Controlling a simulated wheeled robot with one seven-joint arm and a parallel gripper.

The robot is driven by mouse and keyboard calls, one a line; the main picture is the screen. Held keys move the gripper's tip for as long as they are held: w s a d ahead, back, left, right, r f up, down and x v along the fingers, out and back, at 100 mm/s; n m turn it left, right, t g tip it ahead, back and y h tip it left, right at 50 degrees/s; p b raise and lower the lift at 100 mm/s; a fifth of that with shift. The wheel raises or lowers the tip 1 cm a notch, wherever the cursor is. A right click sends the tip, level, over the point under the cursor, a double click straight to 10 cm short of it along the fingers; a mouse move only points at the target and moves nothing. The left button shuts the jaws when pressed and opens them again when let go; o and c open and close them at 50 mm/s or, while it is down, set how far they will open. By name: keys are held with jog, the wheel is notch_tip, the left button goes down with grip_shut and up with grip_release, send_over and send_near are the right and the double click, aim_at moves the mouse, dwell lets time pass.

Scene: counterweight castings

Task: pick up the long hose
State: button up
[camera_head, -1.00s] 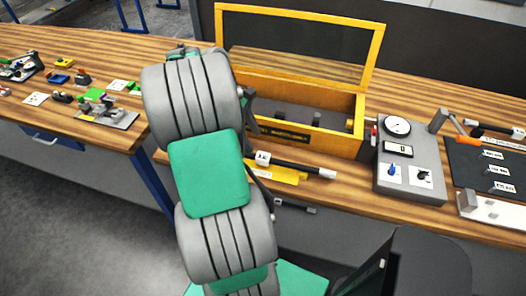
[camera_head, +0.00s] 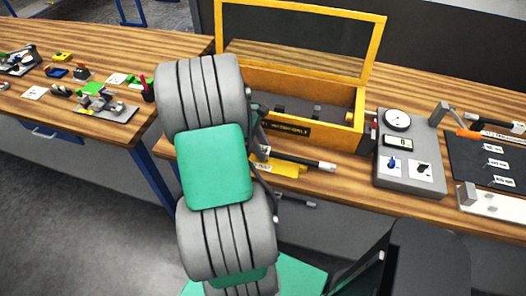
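A long black hose-like piece with a pale end (camera_head: 305,161) lies on the wooden bench in front of the yellow box; I cannot be sure that it is the long hose. Its left part is hidden behind my arm. A second, shorter dark piece with a grey end (camera_head: 296,202) shows below the bench's front edge. My arm covers the middle of the view. Only dark parts near its far end show, beside the yellow box and the hose's left end; my fingertips are hidden.
The yellow box (camera_head: 366,100) stands behind with its framed lid raised. A grey gauge unit (camera_head: 410,172) stands to the right, then a dark tool board (camera_head: 470,165). Yellow pieces (camera_head: 275,169) lie by the hose. The left bench (camera_head: 110,40) holds several small items.

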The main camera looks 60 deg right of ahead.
grip_shut()
jog(key=shift+r, duration=0.15)
